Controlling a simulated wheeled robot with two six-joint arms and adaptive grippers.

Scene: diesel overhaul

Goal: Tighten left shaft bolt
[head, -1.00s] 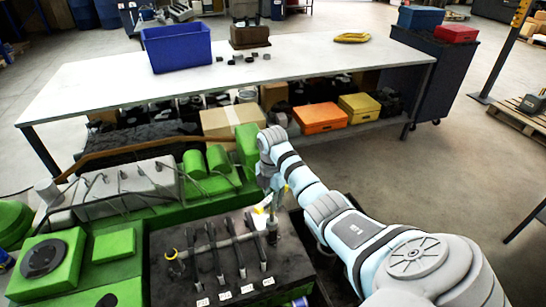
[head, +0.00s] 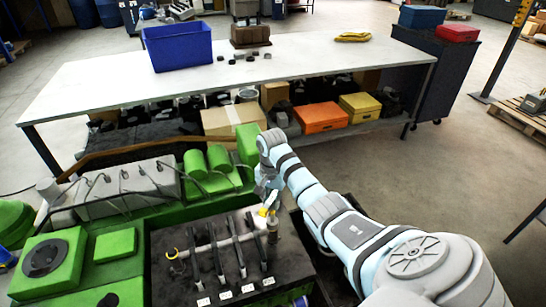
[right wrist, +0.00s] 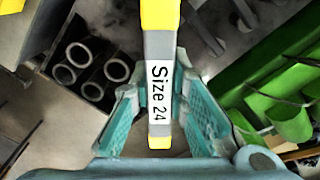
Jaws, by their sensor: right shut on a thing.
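My right gripper (head: 268,188) is above the right end of the shaft on the open engine top. In the right wrist view its teal fingers (right wrist: 156,88) are shut on a grey tool with yellow ends (right wrist: 157,55), labelled "Size 24". The tool's yellow part (head: 263,211) shows just below the gripper in the head view. The shaft (head: 205,246) lies across the dark engine top with several dark rocker arms on it. No bolt head can be made out clearly. My left gripper is not in view.
The green engine (head: 115,245) surrounds the dark top. A white workbench (head: 110,88) stands behind, with a blue bin (head: 177,48) and small dark parts on it. Orange (head: 320,116) and yellow (head: 360,107) boxes are beneath. Open floor lies to the right.

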